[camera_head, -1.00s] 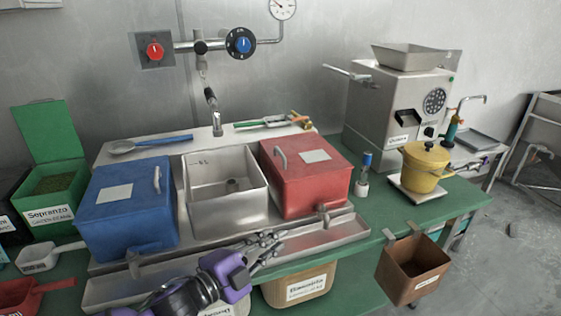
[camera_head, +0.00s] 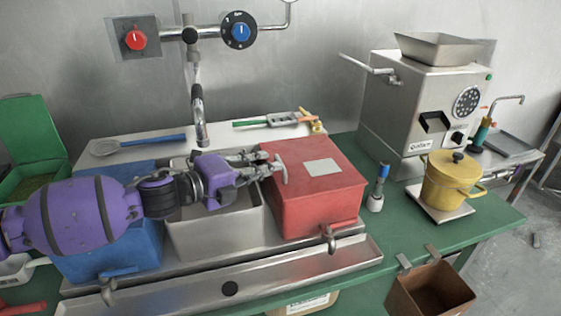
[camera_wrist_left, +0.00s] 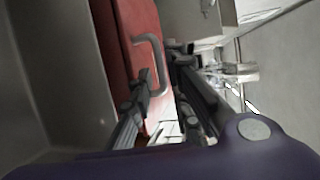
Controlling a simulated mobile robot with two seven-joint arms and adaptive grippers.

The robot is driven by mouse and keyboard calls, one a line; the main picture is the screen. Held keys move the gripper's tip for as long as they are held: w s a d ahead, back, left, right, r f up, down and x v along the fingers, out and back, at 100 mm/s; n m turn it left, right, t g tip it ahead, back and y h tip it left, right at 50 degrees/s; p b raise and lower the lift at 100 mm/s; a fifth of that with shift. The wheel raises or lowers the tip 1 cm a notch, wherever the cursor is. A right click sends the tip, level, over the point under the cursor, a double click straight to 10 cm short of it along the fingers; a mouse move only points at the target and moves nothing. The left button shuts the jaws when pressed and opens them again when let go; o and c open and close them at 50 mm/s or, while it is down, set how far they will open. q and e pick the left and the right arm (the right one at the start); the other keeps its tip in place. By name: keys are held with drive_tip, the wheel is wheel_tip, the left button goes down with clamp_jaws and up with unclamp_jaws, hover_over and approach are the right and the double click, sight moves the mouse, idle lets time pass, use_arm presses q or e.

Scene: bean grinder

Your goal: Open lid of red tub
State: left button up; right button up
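The red tub (camera_head: 318,208) stands at the right end of the steel sink unit. Its lid (camera_head: 335,184) is shut, with a white label on top and a grey handle (camera_head: 281,172) at its left side. My left gripper (camera_head: 258,164) reaches in from the left, over the middle basin, with its fingertips at the handle. In the left wrist view its fingers (camera_wrist_left: 162,75) are apart, and the handle (camera_wrist_left: 157,62) shows just beyond and between the tips.
A blue tub (camera_head: 110,245) stands left, partly under my left arm. The steel basin (camera_head: 215,228) lies between the tubs. A tap (camera_head: 198,110) hangs behind. The yellow pot (camera_head: 450,185), grinder (camera_head: 420,110) and small blue-topped bottle (camera_head: 377,190) stand to the right.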

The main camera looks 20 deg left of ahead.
sight(280, 161)
use_arm(q)
drive_tip(key=x, duration=0.5)
drive_tip(key=shift+w, duration=0.15)
drive_tip(key=shift+w+d, duration=0.15)
use_arm(e)
drive_tip(key=shift+w+a+r, duration=0.1)
drive_tip(key=shift+w+r, duration=0.2)
drive_tip(key=shift+w, duration=0.25)
drive_tip(key=shift+w+a+r, duration=0.1)
drive_tip(key=shift+w+r, duration=0.15)
drive_tip(key=shift+w, duration=0.25)
drive_tip(key=shift+s, duration=0.1)
use_arm(q)
clamp_jaws()
use_arm(e)
drive_tip(key=shift+d, duration=0.1)
